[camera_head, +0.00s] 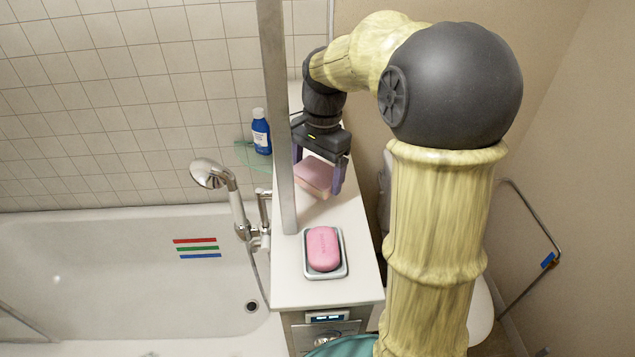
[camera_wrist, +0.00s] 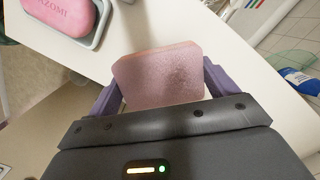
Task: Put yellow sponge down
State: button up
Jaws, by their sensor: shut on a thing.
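My gripper (camera_head: 317,177) points down over the white counter (camera_head: 300,285) and is shut on a pink sponge-like block (camera_head: 313,172). No yellow sponge shows; the held block looks pink, with a paler lower edge in the head view. In the wrist view, the block (camera_wrist: 160,75) spans between the two purple fingers, its broad speckled face toward the camera. It is at or just above the counter; I cannot tell whether it touches.
A pink soap bar (camera_head: 322,248) lies in a grey-rimmed dish (camera_head: 309,271) toward the counter's front. A metal post (camera_head: 276,120) stands left of my gripper. A blue bottle (camera_head: 261,135) stands behind the post. The bathtub (camera_head: 110,260) and shower head (camera_head: 208,174) are left.

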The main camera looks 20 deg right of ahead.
aim_at(317, 183)
notch_tip(317, 183, down, 3)
jog(key=shift+f, duration=0.2)
jog(key=shift+w+f, duration=0.2)
jog(key=shift+s, duration=0.1)
jog(key=shift+f, duration=0.1)
jog(key=o, duration=0.8)
jog(key=shift+a, duration=0.1)
jog(key=shift+s, duration=0.1)
